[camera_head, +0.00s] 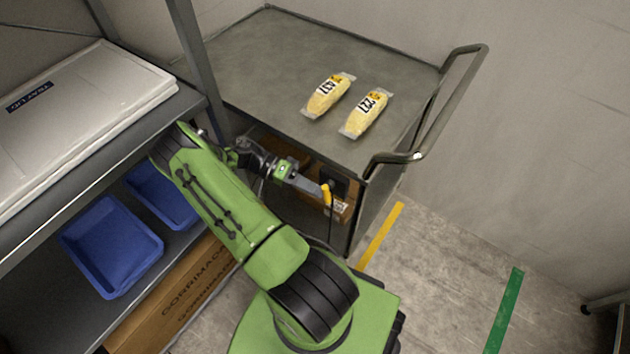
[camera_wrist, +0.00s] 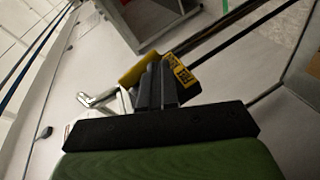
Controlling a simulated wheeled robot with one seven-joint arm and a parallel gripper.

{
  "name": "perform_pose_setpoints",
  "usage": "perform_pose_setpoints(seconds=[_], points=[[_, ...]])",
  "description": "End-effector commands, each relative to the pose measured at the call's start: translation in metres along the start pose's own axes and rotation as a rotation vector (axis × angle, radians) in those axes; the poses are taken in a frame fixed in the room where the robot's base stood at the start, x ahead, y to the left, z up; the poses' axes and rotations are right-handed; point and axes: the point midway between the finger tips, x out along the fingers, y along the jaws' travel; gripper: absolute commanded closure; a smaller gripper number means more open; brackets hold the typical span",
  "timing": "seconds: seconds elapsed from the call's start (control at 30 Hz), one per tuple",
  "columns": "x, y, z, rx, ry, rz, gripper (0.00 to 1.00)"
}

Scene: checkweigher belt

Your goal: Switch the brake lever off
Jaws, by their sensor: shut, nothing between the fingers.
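The brake lever, with a yellow grip (camera_head: 327,195), is at the near side of the grey cart (camera_head: 290,85), below its top. In the wrist view the yellow grip (camera_wrist: 136,71) is just beyond and left of the fingertips. My gripper (camera_head: 317,190) is shut and empty, its tips right at the lever; it also shows in the wrist view (camera_wrist: 157,72). I cannot tell whether the fingers touch the grip. A black part with a yellow label (camera_wrist: 183,73) shows beside the fingertips, and the fingers partly hide the lever.
Two yellow packs, one (camera_head: 328,94) left of the other (camera_head: 366,113), lie on the cart top. The cart's push handle (camera_head: 450,100) juts out at right. A shelf at left holds a white lid (camera_head: 80,115) and blue trays (camera_head: 110,245).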

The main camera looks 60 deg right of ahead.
Motion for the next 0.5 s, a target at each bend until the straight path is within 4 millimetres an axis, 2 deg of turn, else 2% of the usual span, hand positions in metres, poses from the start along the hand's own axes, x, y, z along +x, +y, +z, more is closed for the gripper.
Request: perform_pose_setpoints(seconds=[0.17,0.5], points=[[0.006,-0.004,0.003,-0.028,0.037,0.13,1.0],[0.013,-0.005,0.005,-0.03,0.03,0.118,1.0]])
